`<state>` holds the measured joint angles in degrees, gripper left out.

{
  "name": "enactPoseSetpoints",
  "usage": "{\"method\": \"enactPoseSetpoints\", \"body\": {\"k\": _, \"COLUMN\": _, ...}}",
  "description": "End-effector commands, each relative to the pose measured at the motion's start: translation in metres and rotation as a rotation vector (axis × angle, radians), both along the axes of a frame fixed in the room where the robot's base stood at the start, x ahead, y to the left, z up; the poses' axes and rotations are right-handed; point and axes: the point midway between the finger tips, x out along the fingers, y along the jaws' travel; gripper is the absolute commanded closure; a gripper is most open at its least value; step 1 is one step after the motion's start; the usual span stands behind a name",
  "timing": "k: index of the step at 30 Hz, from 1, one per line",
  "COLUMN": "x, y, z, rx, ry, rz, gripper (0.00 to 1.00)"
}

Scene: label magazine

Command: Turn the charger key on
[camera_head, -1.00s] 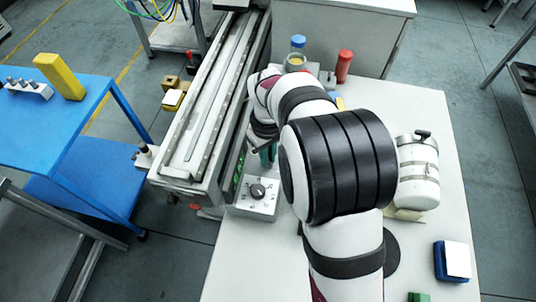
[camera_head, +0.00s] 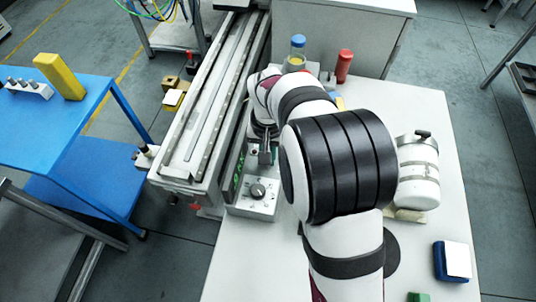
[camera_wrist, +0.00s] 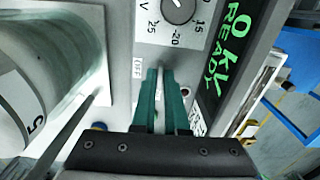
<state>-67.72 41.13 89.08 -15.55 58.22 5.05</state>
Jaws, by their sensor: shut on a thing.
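The charger (camera_head: 250,208) is a light grey box on the white bench, with a round dial and a dark side panel showing green text. My gripper (camera_wrist: 159,80) has green fingers shut on the slim pale charger key (camera_wrist: 159,84), beside an OFF label on the left. In the head view my gripper (camera_head: 265,152) is at the back of the charger, partly hidden by my arm. The key's exact angle is hard to tell.
A long metal rail (camera_head: 205,110) runs along the left of the bench. A blue-capped jar (camera_head: 297,55) and red cylinder (camera_head: 344,66) stand at the back. A white canister (camera_head: 418,172) and blue block (camera_head: 440,262) are at right.

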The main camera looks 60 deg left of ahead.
Motion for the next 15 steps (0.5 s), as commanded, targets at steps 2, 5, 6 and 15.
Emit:
{"method": "enactPoseSetpoints", "body": {"k": 2, "x": 0.0001, "y": 0.0006, "z": 0.0016, "rx": 0.002, "ry": -0.001, "rz": -0.021, "gripper": 1.0}}
{"method": "enactPoseSetpoints", "body": {"k": 5, "x": 0.0001, "y": 0.0006, "z": 0.0016, "rx": 0.002, "ry": -0.001, "rz": -0.039, "gripper": 1.0}}
{"method": "enactPoseSetpoints", "body": {"k": 6, "x": 0.0001, "y": 0.0006, "z": 0.0016, "rx": 0.002, "ry": -0.001, "rz": -0.045, "gripper": 1.0}}
{"method": "enactPoseSetpoints", "body": {"k": 15, "x": 0.0003, "y": 0.0007, "z": 0.0016, "rx": 0.002, "ry": -0.001, "rz": -0.054, "gripper": 1.0}}
